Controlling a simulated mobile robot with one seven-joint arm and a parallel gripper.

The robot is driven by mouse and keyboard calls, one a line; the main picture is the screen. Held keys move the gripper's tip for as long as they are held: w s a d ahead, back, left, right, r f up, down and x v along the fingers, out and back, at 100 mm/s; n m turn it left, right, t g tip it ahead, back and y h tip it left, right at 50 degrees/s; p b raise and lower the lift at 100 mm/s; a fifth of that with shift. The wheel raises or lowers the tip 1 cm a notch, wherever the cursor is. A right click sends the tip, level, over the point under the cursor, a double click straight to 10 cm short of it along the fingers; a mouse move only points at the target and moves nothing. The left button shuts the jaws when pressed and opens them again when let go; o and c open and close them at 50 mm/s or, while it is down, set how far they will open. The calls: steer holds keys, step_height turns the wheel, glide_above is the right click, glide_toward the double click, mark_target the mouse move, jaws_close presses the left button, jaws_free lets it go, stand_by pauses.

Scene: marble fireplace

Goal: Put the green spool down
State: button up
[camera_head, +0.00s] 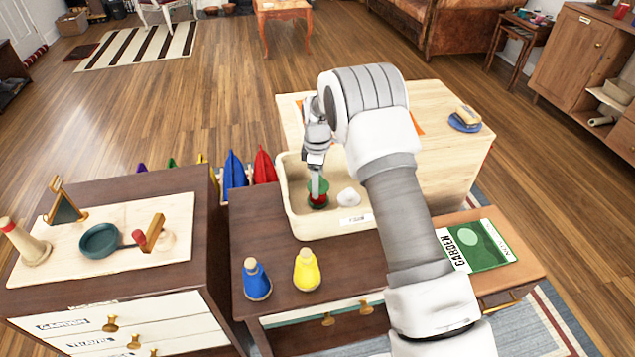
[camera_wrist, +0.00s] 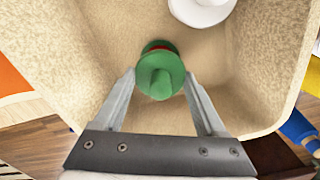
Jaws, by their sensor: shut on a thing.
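The green spool (camera_wrist: 160,78) is between the two fingers of my gripper (camera_wrist: 161,84), which is shut on it. In the head view the spool (camera_head: 318,186) is inside a beige bin (camera_head: 296,215), toward its left side. A red band shows just below its green top; I cannot tell if it belongs to the spool. My gripper (camera_head: 318,182) points down into the bin. Whether the spool touches the bin floor is not clear. A white rounded thing (camera_head: 349,197) lies in the bin to the right, apart from the spool; it also shows in the wrist view (camera_wrist: 203,8).
A blue bottle-shaped piece (camera_head: 257,279) and a yellow one (camera_head: 306,270) stand on the dark table in front of the bin. A pale wooden table (camera_head: 440,170) is behind. A green garden booklet (camera_head: 482,247) lies at right. My arm hides the bin's right side.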

steer(key=o, duration=1.4)
steer(key=shift+f, duration=0.15)
steer(key=shift+c, duration=0.2)
